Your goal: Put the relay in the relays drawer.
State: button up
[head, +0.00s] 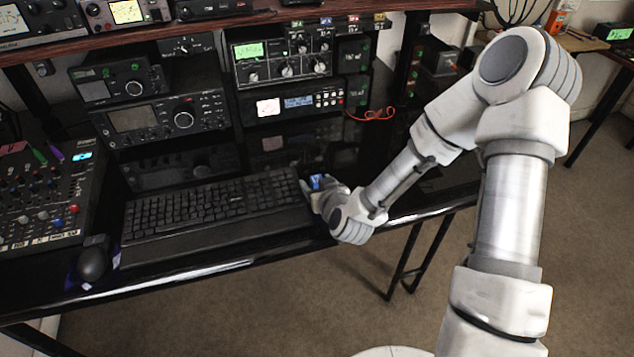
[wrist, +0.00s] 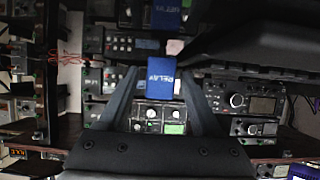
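The relay is a small blue block, seen in the wrist view (wrist: 161,80) with white RELAY lettering and in the head view (head: 317,182) near the front of the desk, just right of the keyboard. My gripper (wrist: 161,88) has a finger on either side of it and appears shut on it. A blue RELAY patch at the top of the wrist view looks like its reflection in the glossy desk, set apart from the block, so the relay seems raised. My arm partly hides the fingers in the head view. I cannot make out which drawer is the relays drawer.
The keyboard (head: 215,207) lies left of my gripper, with a mouse (head: 94,262) and mixer (head: 45,200) farther left. Radio units (head: 285,60) stand behind, under a wooden shelf (head: 150,25). A red coiled cable (head: 372,114) lies behind my gripper. Small coloured tags sit along the shelf edge, unreadable.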

jog(key=shift+r, duration=0.15)
jog(key=shift+s+r+p, duration=0.1)
jog(key=shift+r+p, duration=0.05)
jog(key=shift+p, duration=0.15)
jog(key=p+v, duration=0.1)
jog(key=v, duration=0.5)
jog(key=shift+r+p, duration=0.2)
jog(key=shift+p, duration=0.15)
jog(key=p, duration=0.4)
jog(key=shift+s+d+r, duration=0.2)
jog(key=shift+s+r, duration=0.1)
jog(key=p+v, duration=0.1)
jog(key=p, duration=0.4)
jog(key=shift+s, duration=0.4)
jog(key=shift+p+v, duration=1.35)
jog(key=shift+v, duration=0.15)
jog(key=shift+d+f, duration=0.1)
